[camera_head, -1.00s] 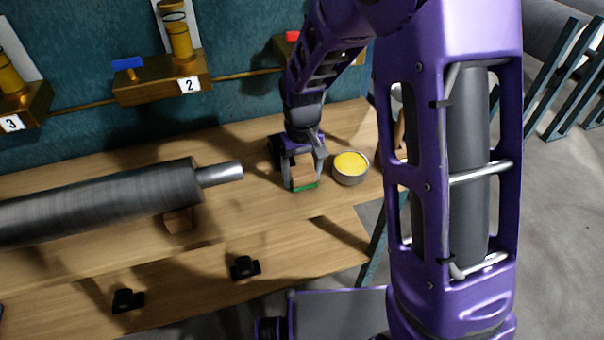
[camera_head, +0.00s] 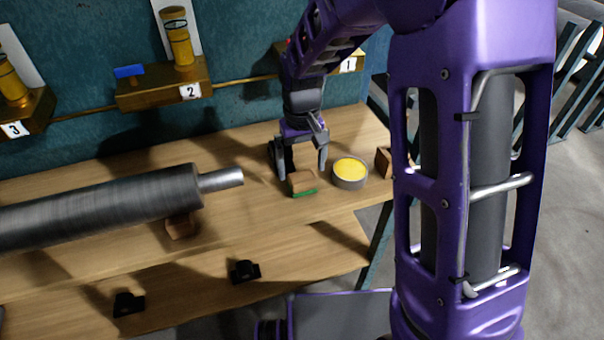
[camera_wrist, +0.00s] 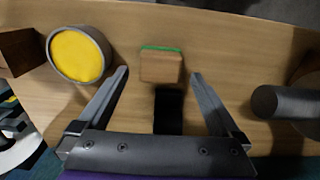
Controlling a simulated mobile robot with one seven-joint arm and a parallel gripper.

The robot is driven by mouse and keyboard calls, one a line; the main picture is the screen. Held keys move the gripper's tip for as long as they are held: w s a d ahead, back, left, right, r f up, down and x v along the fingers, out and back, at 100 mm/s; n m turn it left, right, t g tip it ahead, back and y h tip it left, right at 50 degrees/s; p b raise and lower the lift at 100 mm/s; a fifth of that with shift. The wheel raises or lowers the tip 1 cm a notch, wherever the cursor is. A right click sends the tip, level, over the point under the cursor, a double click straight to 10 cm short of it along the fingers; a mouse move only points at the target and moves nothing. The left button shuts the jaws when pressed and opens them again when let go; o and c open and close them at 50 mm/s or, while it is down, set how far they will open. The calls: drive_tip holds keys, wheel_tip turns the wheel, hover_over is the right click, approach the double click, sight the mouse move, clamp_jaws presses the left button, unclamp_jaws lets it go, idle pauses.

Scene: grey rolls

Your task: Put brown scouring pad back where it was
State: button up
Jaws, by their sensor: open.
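The brown scouring pad (camera_head: 301,181), a small brown block with a green edge, lies on the wooden shelf between the grey roll's end and a round tin. In the wrist view the pad (camera_wrist: 161,67) sits ahead of the fingertips, centred between their lines, with its green edge on the far side. My gripper (camera_head: 302,172) is open and empty, just above and behind the pad. In the wrist view both fingers of my gripper (camera_wrist: 158,72) are spread wide and apart from the pad.
A grey tin with yellow contents (camera_head: 350,172) stands just right of the pad. Another brown block (camera_head: 383,162) is farther right. A large grey roll (camera_head: 110,205) with a metal shaft lies to the left. Numbered brass fixtures (camera_head: 165,90) line the teal wall behind.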

sight(302, 176)
wheel_tip(302, 176, up, 7)
drive_tip(key=p, duration=0.1)
drive_tip(key=shift+r, duration=0.15)
idle(0.3)
